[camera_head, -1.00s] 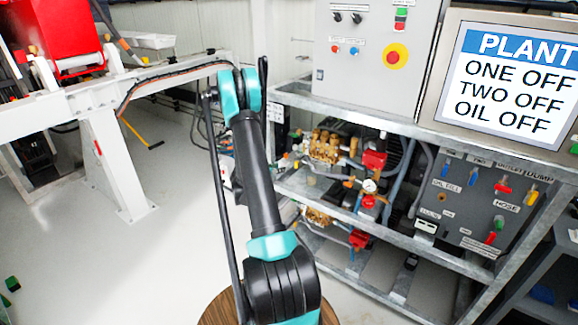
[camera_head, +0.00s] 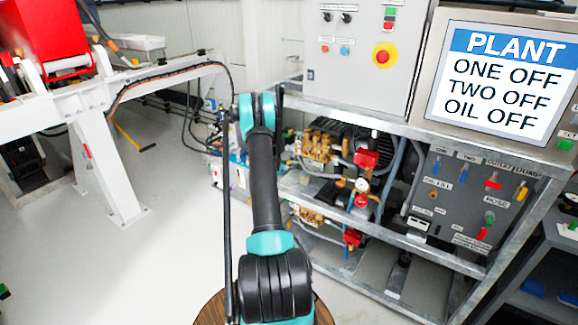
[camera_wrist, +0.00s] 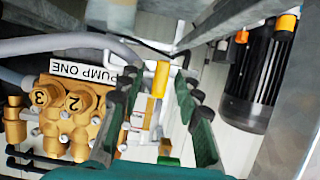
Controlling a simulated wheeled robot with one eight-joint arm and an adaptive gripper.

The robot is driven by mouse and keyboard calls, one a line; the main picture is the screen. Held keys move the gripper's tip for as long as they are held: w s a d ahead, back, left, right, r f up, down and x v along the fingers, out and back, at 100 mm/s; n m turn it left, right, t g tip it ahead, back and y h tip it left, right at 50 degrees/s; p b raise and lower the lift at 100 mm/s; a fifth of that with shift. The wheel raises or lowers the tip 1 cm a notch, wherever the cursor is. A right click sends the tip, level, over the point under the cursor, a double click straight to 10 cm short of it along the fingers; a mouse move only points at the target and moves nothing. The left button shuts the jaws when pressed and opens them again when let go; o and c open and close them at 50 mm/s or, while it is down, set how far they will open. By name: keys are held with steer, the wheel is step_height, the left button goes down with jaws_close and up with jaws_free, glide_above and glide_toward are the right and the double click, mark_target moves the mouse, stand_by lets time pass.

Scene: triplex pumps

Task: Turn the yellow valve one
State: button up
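In the wrist view a yellow valve handle (camera_wrist: 160,78) stands upright between the two green fingers of my gripper (camera_wrist: 151,88). The fingers are spread, with a gap on both sides of the handle, and no contact shows. The brass pump labelled PUMP ONE (camera_wrist: 72,105) is just left of the left finger. In the head view my arm hides my gripper and this handle.
A dark cylinder with an orange cap (camera_wrist: 258,75) hangs at right in the wrist view. A grey hose (camera_wrist: 60,44) crosses above the pump. In the head view the metal rack (camera_head: 395,238) holds the pumps and a valve panel (camera_head: 455,195).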

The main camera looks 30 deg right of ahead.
steer(key=shift+w+d+f, duration=0.1)
steer(key=shift+d, duration=0.2)
steer(key=shift+c, duration=0.5)
jaws_close()
steer(key=shift+w+a+n+g+h, duration=0.1)
steer(key=shift+n+g+h, duration=0.2)
steer(key=shift+n+g, duration=0.55)
steer(key=n+g+h, duration=0.1)
steer(key=n, duration=0.2)
steer(key=shift+f+n, duration=0.1)
steer(key=shift+n, duration=0.25)
